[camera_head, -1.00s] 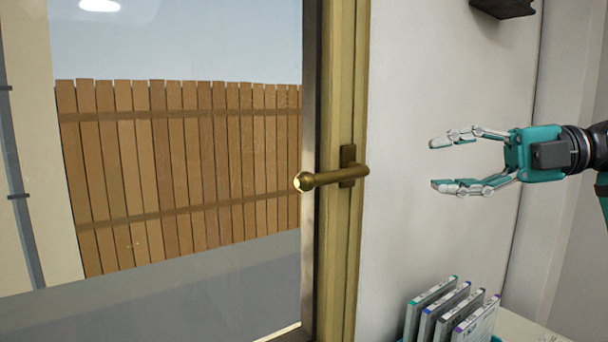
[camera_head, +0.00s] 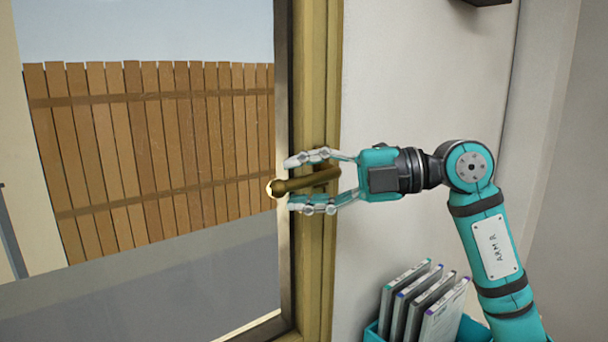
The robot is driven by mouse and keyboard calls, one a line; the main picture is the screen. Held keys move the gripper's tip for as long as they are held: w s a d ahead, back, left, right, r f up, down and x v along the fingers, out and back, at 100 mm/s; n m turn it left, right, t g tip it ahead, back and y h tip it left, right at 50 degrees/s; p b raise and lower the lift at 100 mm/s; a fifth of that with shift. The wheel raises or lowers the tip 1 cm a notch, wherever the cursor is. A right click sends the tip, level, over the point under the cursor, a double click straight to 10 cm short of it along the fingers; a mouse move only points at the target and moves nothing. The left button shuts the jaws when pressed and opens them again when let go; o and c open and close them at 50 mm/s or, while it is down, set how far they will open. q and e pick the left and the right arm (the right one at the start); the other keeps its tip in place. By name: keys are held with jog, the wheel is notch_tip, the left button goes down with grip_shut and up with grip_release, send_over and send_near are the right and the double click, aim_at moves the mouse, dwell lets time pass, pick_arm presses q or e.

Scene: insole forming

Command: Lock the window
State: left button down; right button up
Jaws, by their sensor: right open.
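The window (camera_head: 150,250) fills the left of the head view, with a yellowish-brown frame (camera_head: 315,270). Its brass handle (camera_head: 305,182) points left, roughly horizontal, with its round end tip over the glass edge. My right gripper (camera_head: 292,183) comes in from the right and is open. One finger is above the handle and one below it, so the handle lies between them. A gap shows between the fingers and the handle. The handle's mounting plate is mostly hidden behind the gripper. My left gripper is not in view.
A teal holder (camera_head: 372,332) with several upright thin cases (camera_head: 440,315) stands below my right arm. A dark bracket (camera_head: 488,2) is on the wall at the top right. The white wall (camera_head: 400,90) beside the frame is clear. A wooden fence (camera_head: 150,150) shows through the glass.

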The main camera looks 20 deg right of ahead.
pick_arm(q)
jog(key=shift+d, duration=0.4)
pick_arm(e)
jog(key=c, duration=0.7)
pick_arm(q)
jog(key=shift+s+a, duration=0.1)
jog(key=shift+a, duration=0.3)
pick_arm(e)
grip_shut()
